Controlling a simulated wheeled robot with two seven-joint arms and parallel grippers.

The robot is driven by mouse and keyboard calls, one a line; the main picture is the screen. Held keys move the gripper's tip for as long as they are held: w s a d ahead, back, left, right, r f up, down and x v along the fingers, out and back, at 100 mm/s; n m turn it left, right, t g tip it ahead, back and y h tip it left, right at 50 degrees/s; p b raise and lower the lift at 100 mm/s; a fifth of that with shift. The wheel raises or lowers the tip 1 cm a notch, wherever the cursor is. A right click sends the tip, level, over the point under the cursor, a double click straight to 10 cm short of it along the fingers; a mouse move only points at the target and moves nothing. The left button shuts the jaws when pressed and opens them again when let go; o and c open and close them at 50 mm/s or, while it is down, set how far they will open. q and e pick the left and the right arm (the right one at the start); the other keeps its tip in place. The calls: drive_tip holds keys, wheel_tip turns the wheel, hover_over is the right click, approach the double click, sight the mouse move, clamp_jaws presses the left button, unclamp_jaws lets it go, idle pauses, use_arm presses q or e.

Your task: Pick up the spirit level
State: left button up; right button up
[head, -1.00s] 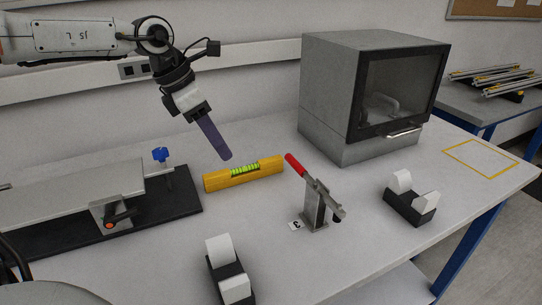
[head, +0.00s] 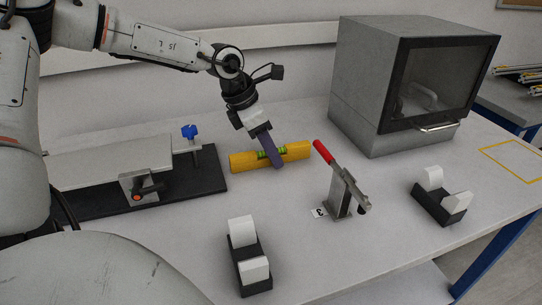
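The spirit level (head: 297,151) is a yellow bar with a green vial, lying on the light grey table behind the red-handled clamp. My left gripper (head: 278,164) comes down from the upper left, its dark purple finger in front of the middle of the level and covering part of the green vial. Only one finger shows clearly, so its opening cannot be told. I cannot tell whether the finger touches the level. The level still appears to lie on the table. My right gripper is not in view.
A toggle clamp (head: 345,190) with a red handle stands just right of the level. A grey box oven (head: 368,100) stands behind right. Black-and-white holders (head: 247,268) (head: 428,205) stand in front and right. A black-based fixture (head: 214,178) lies left.

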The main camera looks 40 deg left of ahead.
use_arm(q)
drive_tip(key=shift+f, duration=0.1)
clamp_jaws()
wheel_tip(320, 180, up, 9)
drive_tip(key=shift+w, duration=0.1)
drive_tip(key=shift+r, duration=0.5)
